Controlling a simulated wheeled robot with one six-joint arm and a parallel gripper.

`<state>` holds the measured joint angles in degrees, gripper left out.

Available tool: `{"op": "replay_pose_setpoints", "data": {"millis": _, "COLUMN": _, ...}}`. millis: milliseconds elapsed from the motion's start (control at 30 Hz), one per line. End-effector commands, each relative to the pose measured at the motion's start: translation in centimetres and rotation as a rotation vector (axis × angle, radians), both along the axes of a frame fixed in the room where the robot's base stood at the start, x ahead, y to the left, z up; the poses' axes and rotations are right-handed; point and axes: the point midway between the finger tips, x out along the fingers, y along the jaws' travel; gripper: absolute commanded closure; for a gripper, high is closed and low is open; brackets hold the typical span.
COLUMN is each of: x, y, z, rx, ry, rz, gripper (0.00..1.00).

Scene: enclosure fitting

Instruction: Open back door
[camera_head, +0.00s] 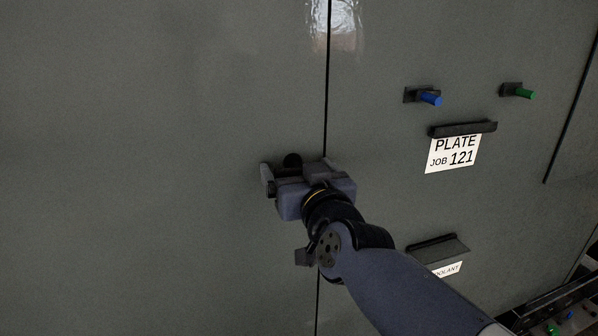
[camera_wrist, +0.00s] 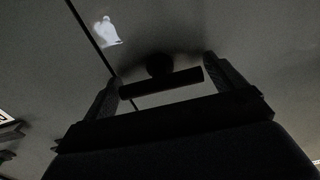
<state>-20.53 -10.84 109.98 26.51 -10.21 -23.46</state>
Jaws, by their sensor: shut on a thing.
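The door is a large grey panel (camera_head: 150,170) left of a dark vertical seam (camera_head: 325,90) in the head view. A dark handle (camera_head: 291,160) sits on it just left of the seam. My gripper (camera_head: 297,172) is at this handle and hides most of it in the head view. In the wrist view, the handle (camera_wrist: 160,84) is a dark bar with a round dark part behind it. The bar lies between the two fingers of my gripper (camera_wrist: 163,88), which is shut on it. The panels on both sides of the seam look level, with no visible gap.
The right panel carries a blue peg (camera_head: 430,99), a green peg (camera_head: 525,94) and a "PLATE JOB 121" label (camera_head: 453,154) under a dark holder. A second label (camera_head: 447,270) is partly hidden by my arm. Dark equipment (camera_head: 560,315) stands at the lower right.

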Motion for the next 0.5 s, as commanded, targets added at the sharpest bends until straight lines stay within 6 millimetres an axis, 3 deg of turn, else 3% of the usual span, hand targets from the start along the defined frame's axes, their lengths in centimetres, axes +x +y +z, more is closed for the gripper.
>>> {"op": "replay_pose_setpoints", "data": {"millis": 500, "x": -0.01, "y": 0.01, "z": -0.13, "rx": 0.369, "ry": 0.106, "rz": 0.001, "gripper": 0.32}}
